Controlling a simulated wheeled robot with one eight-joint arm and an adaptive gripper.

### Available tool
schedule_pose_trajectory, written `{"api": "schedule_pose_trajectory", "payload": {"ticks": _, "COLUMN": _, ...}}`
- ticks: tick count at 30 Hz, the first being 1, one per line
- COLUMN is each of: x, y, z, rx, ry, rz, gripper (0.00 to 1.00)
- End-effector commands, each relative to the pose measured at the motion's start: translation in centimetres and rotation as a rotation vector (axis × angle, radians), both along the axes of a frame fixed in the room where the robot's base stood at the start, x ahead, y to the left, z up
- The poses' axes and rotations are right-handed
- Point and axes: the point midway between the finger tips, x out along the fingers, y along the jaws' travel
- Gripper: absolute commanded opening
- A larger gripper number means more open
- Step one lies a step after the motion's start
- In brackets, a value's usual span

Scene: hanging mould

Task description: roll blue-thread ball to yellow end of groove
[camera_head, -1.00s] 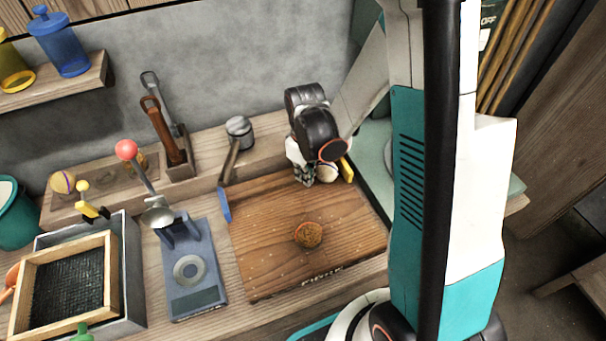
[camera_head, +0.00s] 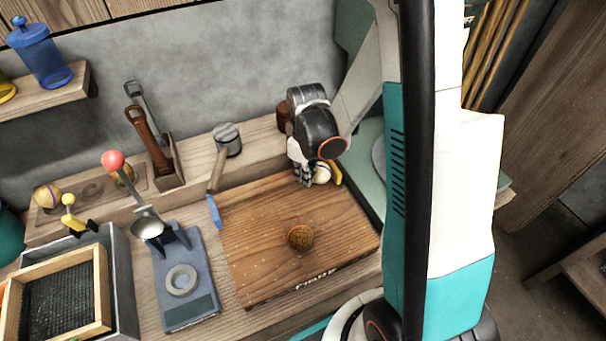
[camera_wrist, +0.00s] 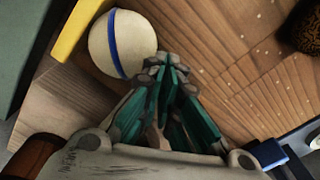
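The cream ball with a blue thread band (camera_wrist: 122,43) rests beside the yellow end piece (camera_wrist: 78,30), with almost no gap between them in the wrist view. In the head view the ball (camera_head: 323,173) shows at the board's back right corner, beside the yellow end (camera_head: 336,175). The blue end (camera_head: 214,211) is at the opposite, left side. My gripper (camera_wrist: 166,68) is shut and empty, its teal fingers drawn together. Its fingertips are at the ball's side away from the yellow piece, touching or nearly so. The groove under the ball is mostly hidden.
The wooden board (camera_head: 260,240) carries a round brown textured thing (camera_head: 300,238). A mallet (camera_head: 226,140) leans behind the blue end. A blue-grey stand with a ladle (camera_head: 185,285) is left of the board. Another banded ball (camera_head: 47,196) sits on the back ledge.

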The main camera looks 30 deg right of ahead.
Motion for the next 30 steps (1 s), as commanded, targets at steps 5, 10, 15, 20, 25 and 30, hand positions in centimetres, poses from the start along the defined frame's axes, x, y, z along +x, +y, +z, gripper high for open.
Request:
{"api": "schedule_pose_trajectory", "payload": {"ticks": 5, "x": 0.1, "y": -0.5, "z": -0.1, "rx": -0.015, "ry": -0.001, "rz": -0.007, "gripper": 0.0}}
{"api": "schedule_pose_trajectory", "payload": {"ticks": 10, "x": 0.1, "y": 0.7, "z": -0.1, "rx": -0.015, "ry": -0.001, "rz": -0.004, "gripper": 0.0}}
{"api": "schedule_pose_trajectory", "payload": {"ticks": 15, "x": 0.1, "y": 1.9, "z": 0.0, "rx": -0.013, "ry": -0.001, "rz": -0.004, "gripper": 0.0}}
{"api": "schedule_pose_trajectory", "payload": {"ticks": 20, "x": 0.1, "y": 2.1, "z": 0.7, "rx": -0.011, "ry": 0.0, "rz": -0.003, "gripper": 0.0}}
{"api": "schedule_pose_trajectory", "payload": {"ticks": 25, "x": 0.1, "y": 2.1, "z": 2.8, "rx": -0.01, "ry": 0.0, "rz": -0.003, "gripper": 0.0}}
{"api": "schedule_pose_trajectory", "payload": {"ticks": 30, "x": 0.1, "y": 2.2, "z": 5.0, "rx": -0.01, "ry": 0.0, "rz": -0.002, "gripper": 0.0}}
